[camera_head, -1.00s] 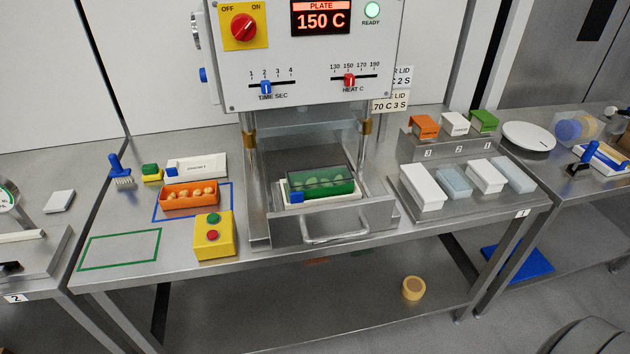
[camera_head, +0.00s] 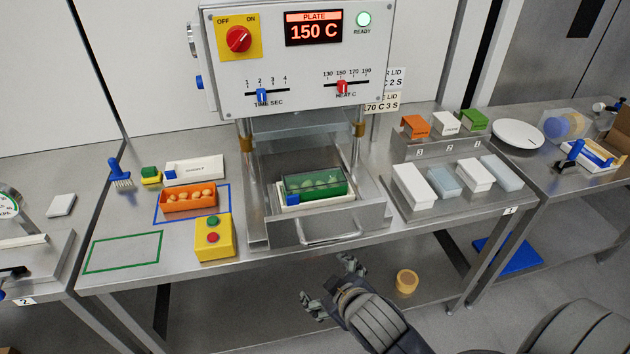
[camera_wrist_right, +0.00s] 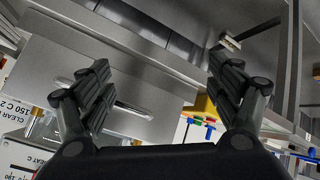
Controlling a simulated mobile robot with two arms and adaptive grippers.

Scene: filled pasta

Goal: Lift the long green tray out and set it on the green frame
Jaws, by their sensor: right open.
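The long green tray (camera_head: 315,185) sits in a white holder (camera_head: 290,205) in the open drawer of the sealing machine. It is filled with pale green pieces, and its top looks clear and shiny. The green frame (camera_head: 123,252) is an empty outline on the table at the left. My right gripper (camera_head: 332,285) is low in front of the table edge, below the drawer handle, apart from the tray. In the right wrist view my right gripper (camera_wrist_right: 160,95) is open, with nothing between its fingers. My left gripper is not in view.
An orange tray (camera_head: 190,201) stands in the blue frame. A yellow button box (camera_head: 214,238) stands between the green frame and the drawer (camera_head: 316,228). The drawer handle juts toward me. White and pale blocks (camera_head: 445,180) lie on the right side.

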